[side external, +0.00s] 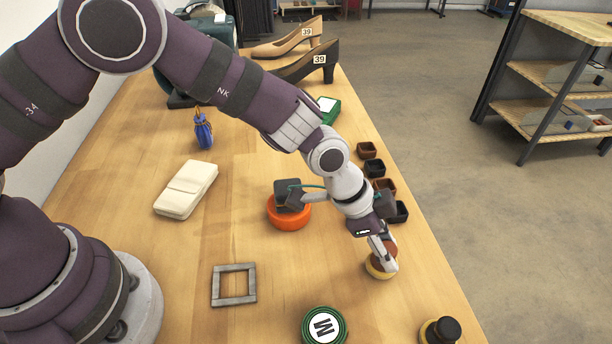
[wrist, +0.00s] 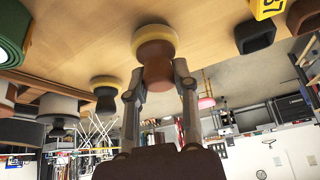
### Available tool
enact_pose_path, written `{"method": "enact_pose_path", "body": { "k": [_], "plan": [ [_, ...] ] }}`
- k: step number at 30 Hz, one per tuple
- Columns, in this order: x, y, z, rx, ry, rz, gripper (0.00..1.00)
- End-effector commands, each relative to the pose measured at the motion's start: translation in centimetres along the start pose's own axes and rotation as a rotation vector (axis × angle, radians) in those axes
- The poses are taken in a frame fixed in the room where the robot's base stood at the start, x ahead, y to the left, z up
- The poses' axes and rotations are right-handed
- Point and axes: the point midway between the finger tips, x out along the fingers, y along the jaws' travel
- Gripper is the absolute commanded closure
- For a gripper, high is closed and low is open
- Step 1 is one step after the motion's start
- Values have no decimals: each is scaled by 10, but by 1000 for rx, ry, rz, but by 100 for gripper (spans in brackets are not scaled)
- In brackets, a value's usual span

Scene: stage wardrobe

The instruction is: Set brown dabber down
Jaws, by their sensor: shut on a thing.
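The brown dabber (side external: 383,252) has a brown handle and a yellow pad. My gripper (side external: 385,256) is shut on its handle near the table's right edge. The dabber is upright, pad down, at or very close to the tabletop; I cannot tell whether it touches. In the wrist view, which looks upside down, my gripper (wrist: 160,88) has one finger on each side of the brown dabber's handle (wrist: 157,72), with the yellow pad towards the wooden table (wrist: 75,45).
A black-handled dabber (side external: 441,329) stands at the front right. A green "W" tin (side external: 324,327), a grey square frame (side external: 234,285), an orange tin (side external: 288,216) and a cream case (side external: 186,190) lie around. Several small cups (side external: 367,150) line the right edge. Bare wood lies between the frame and dabber.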

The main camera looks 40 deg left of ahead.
Motion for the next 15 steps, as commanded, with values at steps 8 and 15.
{"method": "enact_pose_path", "body": {
  "k": [8,15],
  "plan": [
    [5,0,2,0,2,-1,98],
    [6,0,4,0,1,0,56]
  ]
}}
